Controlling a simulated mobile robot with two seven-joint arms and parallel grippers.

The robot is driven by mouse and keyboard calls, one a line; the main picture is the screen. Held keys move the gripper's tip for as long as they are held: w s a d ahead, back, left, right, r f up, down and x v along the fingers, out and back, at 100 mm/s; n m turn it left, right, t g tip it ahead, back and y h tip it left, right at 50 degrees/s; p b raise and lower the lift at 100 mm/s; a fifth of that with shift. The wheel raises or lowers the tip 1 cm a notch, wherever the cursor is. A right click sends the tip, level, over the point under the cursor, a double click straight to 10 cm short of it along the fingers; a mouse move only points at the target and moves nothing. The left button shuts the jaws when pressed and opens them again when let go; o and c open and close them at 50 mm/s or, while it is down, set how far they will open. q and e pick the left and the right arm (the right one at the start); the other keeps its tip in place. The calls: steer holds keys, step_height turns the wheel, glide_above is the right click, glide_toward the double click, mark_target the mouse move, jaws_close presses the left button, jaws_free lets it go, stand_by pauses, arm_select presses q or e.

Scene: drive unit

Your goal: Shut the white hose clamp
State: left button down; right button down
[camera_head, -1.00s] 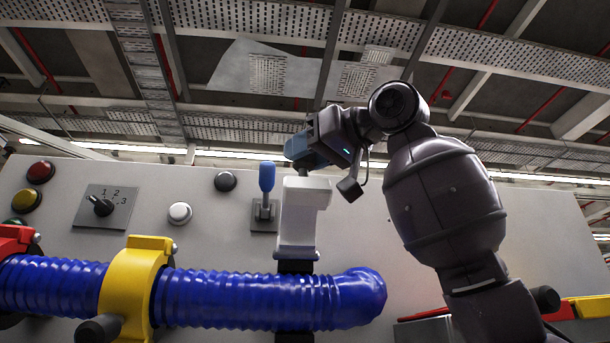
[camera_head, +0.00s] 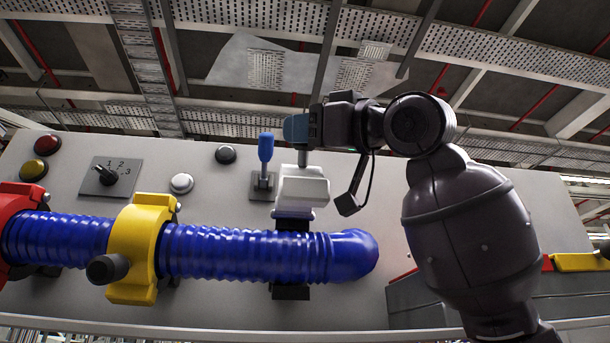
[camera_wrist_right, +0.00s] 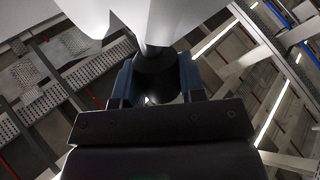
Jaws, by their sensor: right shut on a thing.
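The white hose clamp (camera_head: 302,187) stands open above the blue hose (camera_head: 250,254) in the head view, its white half raised off the hose. Its dark lower part (camera_head: 290,291) shows beneath the hose. My right gripper (camera_head: 302,131) is at the clamp's upper end. In the right wrist view, its fingers (camera_wrist_right: 157,80) are shut on a dark round handle that joins the white clamp (camera_wrist_right: 158,22). The handle is mostly hidden by the gripper in the head view. My left gripper is not in view.
A yellow clamp (camera_head: 138,245) and a red clamp (camera_head: 20,225) sit around the hose to the left. A blue-handled lever (camera_head: 265,148) stands close left of the white clamp. Buttons and a rotary switch (camera_head: 105,177) are on the grey panel.

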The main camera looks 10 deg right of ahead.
steer(key=shift+s+f+n+y, duration=0.2)
steer(key=shift+f+n+y, duration=0.25)
steer(key=shift+f, duration=0.2)
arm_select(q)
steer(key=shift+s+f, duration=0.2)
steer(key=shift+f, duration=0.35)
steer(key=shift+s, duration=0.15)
arm_select(e)
steer(key=c, duration=0.7)
jaws_free()
steer(key=shift+s+f, duration=0.1)
